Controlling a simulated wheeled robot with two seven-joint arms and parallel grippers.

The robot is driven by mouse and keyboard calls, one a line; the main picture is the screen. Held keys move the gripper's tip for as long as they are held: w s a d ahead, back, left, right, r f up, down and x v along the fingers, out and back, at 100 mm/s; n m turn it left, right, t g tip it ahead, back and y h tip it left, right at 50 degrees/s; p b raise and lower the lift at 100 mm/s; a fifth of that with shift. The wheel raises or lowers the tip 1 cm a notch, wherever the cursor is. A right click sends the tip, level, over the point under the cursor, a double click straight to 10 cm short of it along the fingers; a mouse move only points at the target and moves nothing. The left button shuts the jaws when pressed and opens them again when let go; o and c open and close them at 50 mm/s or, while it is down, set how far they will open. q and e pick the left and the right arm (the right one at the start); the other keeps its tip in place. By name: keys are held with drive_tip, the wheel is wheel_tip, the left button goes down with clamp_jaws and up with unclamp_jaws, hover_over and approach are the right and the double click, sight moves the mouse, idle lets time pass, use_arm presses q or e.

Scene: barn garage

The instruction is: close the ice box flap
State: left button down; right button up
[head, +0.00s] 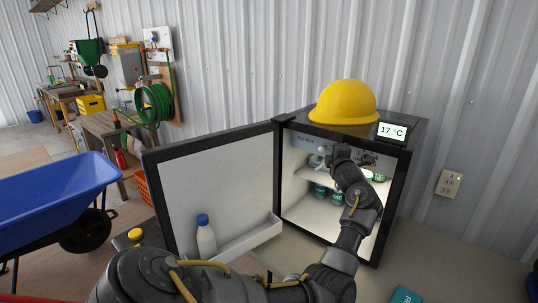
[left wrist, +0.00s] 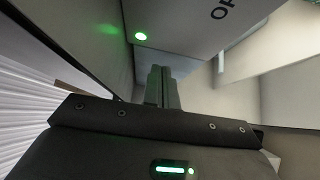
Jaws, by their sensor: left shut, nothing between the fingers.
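The small black fridge (head: 397,205) stands open, with its lit white inside facing me. My left arm reaches into its upper part. My left gripper (head: 340,152) is shut and empty near the top of the opening. In the left wrist view its closed fingers (left wrist: 162,87) point in beneath a pale panel (left wrist: 190,22) with partly cut-off dark lettering, which looks like the ice box flap. A green light spot shows on the panel. I cannot tell the flap's exact angle or whether the fingers touch it. My arm hides part of the interior. My right gripper is out of view.
The fridge door (head: 205,190) is swung wide to the left, with a white bottle (head: 206,240) in its shelf. Green cans (head: 320,190) stand inside. A yellow hard hat (head: 344,103) sits on top. A blue wheelbarrow (head: 50,205) stands left.

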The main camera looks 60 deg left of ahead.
use_arm(q)
drive_tip(key=d, duration=1)
drive_tip(key=shift+w+p, duration=0.25)
drive_tip(key=shift+p, duration=0.05)
